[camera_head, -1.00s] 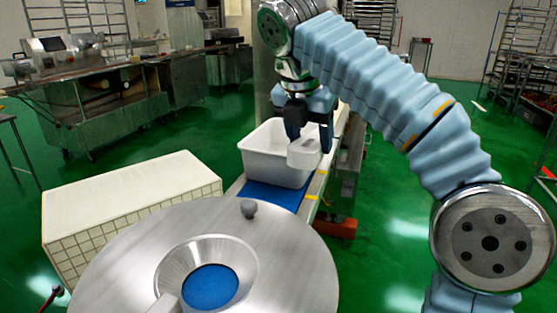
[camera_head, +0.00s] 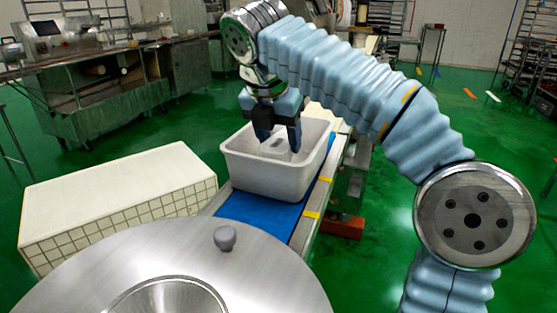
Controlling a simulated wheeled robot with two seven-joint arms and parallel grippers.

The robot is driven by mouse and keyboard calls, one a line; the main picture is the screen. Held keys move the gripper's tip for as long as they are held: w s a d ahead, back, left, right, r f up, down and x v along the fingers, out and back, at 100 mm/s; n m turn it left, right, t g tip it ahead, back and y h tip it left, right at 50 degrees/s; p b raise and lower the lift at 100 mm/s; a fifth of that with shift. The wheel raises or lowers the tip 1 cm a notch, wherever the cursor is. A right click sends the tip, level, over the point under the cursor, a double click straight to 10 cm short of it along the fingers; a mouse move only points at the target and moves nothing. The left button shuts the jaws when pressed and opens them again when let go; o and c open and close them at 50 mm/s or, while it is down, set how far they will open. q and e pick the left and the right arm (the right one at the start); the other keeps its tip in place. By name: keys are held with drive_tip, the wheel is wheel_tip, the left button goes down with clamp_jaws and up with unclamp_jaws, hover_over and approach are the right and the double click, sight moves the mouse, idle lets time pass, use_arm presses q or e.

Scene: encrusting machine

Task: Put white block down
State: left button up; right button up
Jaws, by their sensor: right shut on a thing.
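My right gripper (camera_head: 278,139) points down into the white bin (camera_head: 267,178), its dark fingers below the rim line in the picture. It is shut on the white block (camera_head: 276,146), a pale piece that shows faintly between the fingertips. The block blends with the bin's pale inner walls, so I cannot tell whether it touches the floor of the bin. The bin stands upright on a blue conveyor belt (camera_head: 245,209). My left gripper is not in view.
A round steel machine top (camera_head: 190,255) with a grey knob (camera_head: 225,238) fills the front. A long cream box with a tiled side (camera_head: 125,217) lies at the left. Steel equipment (camera_head: 105,92) stands behind. The green floor to the right is open.

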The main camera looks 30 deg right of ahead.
sight(277, 144)
wheel_tip(277, 144, down, 4)
drive_tip(key=shift+r+b, duration=0.25)
drive_tip(key=shift+b, duration=0.45)
drive_tip(key=shift+r, duration=0.1)
drive_tip(key=o, duration=1.2)
drive_tip(key=shift+c, duration=0.2)
drive_tip(key=p+v, duration=0.5)
drive_tip(key=v, duration=0.7)
drive_tip(key=shift+a, duration=0.1)
